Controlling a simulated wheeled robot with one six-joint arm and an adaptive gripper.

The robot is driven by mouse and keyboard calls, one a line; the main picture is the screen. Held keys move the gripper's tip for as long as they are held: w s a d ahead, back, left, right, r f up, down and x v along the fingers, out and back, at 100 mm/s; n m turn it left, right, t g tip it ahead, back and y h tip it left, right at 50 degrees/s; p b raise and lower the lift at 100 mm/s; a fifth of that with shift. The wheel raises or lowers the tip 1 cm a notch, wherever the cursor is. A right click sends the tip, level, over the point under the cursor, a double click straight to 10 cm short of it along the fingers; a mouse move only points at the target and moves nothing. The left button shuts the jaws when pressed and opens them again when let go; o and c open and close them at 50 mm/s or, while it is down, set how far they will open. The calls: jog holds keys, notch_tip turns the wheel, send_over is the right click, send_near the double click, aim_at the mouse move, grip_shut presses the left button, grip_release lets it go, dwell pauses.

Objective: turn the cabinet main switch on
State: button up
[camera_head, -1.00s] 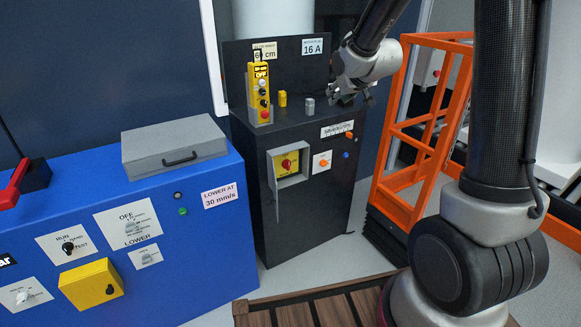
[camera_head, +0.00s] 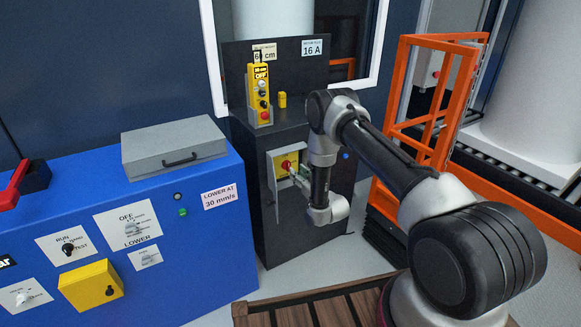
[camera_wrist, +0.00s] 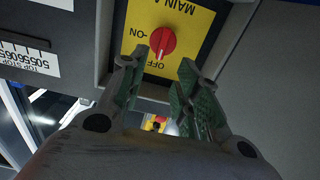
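The cabinet main switch is a red rotary knob (camera_wrist: 162,41) on a yellow plate (camera_wrist: 190,25) lettered ON and OFF, upside down in the wrist view. The knob's white mark points towards OFF. In the head view the red knob (camera_head: 287,165) sits in a grey recess on the front of the dark cabinet (camera_head: 262,140). My gripper (camera_wrist: 158,88) is open, with its two green-padded fingers apart just short of the knob. The knob lies beyond the gap between the fingertips, and no contact shows. In the head view my arm hides the cabinet's right front.
A yellow pendant (camera_head: 261,92) and a small yellow block (camera_head: 282,99) stand on the cabinet top. A blue console (camera_head: 215,235) with a grey case (camera_head: 172,147) stands to the left. An orange frame (camera_head: 396,90) stands to the right.

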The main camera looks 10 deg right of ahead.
aim_at(289, 164)
jog(key=x, duration=0.7)
grip_shut()
